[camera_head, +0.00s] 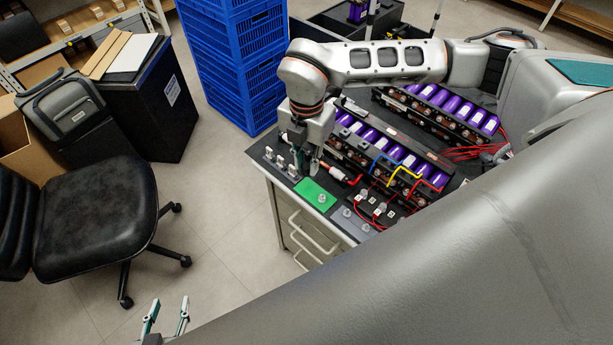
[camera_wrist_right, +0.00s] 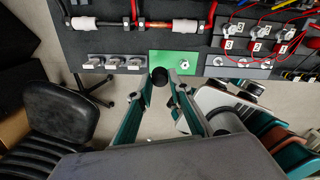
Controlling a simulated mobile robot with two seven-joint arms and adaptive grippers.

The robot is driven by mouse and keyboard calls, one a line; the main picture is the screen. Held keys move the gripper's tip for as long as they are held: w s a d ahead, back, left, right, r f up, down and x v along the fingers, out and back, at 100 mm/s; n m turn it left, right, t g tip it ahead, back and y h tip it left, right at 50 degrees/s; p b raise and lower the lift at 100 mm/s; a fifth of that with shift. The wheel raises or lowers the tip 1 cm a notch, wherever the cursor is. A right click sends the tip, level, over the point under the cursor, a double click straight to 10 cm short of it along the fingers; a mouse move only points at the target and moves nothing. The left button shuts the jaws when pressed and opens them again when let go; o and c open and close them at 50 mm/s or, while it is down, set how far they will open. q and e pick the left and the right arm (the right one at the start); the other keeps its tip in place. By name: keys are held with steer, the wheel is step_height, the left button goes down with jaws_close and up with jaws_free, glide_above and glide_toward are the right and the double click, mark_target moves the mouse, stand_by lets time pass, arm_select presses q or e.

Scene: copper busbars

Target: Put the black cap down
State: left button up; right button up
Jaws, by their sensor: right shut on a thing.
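My right gripper (camera_head: 306,168) hangs low over the near-left edge of the dark workbench. In the right wrist view its fingers (camera_wrist_right: 164,90) are shut on a small round black cap (camera_wrist_right: 160,76). There the cap overlaps the near left part of a green mat (camera_wrist_right: 160,58); I cannot tell whether it touches the surface. The green mat (camera_head: 313,187) also shows in the head view, where the cap cannot be made out. My left gripper (camera_head: 167,317) is at the bottom left, over the floor, with its fingers apart and nothing between them.
A silver fitting (camera_wrist_right: 184,64) sits on the mat. Purple battery modules (camera_head: 378,137) lie behind. A black chair (camera_head: 95,215) and blue crates (camera_head: 235,70) stand left.

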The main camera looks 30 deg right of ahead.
mark_target(307, 166)
steer(key=shift+f, duration=3.3)
steer(key=shift+f, duration=0.2)
steer(key=o, duration=0.6)
steer(key=shift+r, duration=0.1)
steer(key=shift+r, duration=0.1)
step_height(307, 166, up, 12)
steer(key=shift+r, duration=0.1)
